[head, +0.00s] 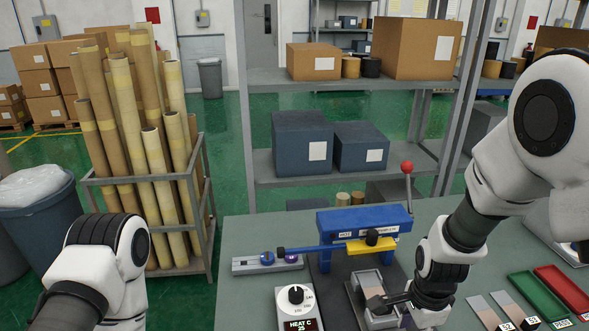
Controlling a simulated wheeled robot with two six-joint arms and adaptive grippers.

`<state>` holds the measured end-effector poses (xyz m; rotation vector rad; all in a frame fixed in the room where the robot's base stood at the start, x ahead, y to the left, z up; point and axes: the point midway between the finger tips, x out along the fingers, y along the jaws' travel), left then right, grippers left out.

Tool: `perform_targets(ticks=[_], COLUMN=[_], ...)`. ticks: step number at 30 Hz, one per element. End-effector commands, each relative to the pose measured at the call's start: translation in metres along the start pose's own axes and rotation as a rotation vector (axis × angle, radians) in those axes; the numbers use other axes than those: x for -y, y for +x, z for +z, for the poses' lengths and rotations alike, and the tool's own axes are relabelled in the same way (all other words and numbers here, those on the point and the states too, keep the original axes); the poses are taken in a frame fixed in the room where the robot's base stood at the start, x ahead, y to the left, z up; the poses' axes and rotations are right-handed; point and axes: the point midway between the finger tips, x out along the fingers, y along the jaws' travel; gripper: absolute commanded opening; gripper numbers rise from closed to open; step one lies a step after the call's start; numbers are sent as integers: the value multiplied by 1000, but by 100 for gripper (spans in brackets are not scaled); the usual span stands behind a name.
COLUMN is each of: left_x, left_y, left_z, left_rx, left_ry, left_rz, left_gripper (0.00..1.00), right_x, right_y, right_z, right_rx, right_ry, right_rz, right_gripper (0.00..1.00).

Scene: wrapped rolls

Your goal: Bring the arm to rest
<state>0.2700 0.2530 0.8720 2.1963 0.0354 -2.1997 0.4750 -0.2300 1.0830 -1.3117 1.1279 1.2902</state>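My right arm comes in from the right edge and reaches down to the bench. My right gripper (388,303) is low at a small grey open-topped holder (366,284) in front of the blue machine (364,222). Its dark fingers are small and partly merge with the holder, so I cannot tell whether they are open or shut or touch anything. My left arm shows only as white and black links at the bottom left; its gripper is out of the picture.
The blue machine has a red-knobbed lever (407,167) and a yellow part (371,246). A dial box (296,297) stands front left. Green (538,297) and red (562,288) trays lie at right. Wrapped rolls (150,150) stand in a rack at left, beside a bin (38,222).

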Motion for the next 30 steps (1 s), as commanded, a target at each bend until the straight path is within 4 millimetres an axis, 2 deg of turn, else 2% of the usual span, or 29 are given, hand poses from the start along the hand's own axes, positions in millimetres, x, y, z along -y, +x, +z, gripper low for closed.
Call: perform_targets(ticks=[1, 7, 11, 17, 20, 23, 26, 27, 30], left_x=[0, 0, 0, 0, 0, 0, 1, 1, 1], left_y=[6, 17, 26, 46, 59, 76, 94, 101, 104], left_z=[0, 0, 0, 0, 0, 0, 0, 0, 0], left_rx=[0, -1, -1, 0, 0, 0, 0, 0, 0], left_ry=[0, 0, 0, 0, 0, 0, 0, 0, 0], left_rz=[0, 0, 0, 0, 0, 0, 0, 0, 0], left_gripper=[58, 58, 58, 58, 58, 58, 58, 58, 58], right_x=[-5, -24, -46, -99, -133, -178, -228, -247, -261], right_y=[14, 54, 86, 148, 187, 232, 279, 296, 309], right_z=[0, 2, 4, 7, 8, 9, 10, 10, 9], right_rx=[3, 18, 32, 55, 68, 92, 133, 152, 165], right_ry=[0, 6, 11, 12, -22, -128, -339, -463, -773], right_rz=[20, 95, 165, 302, 362, 409, 416, 396, 289], right_gripper=[53, 53, 53, 53, 53, 53, 53, 53, 53])
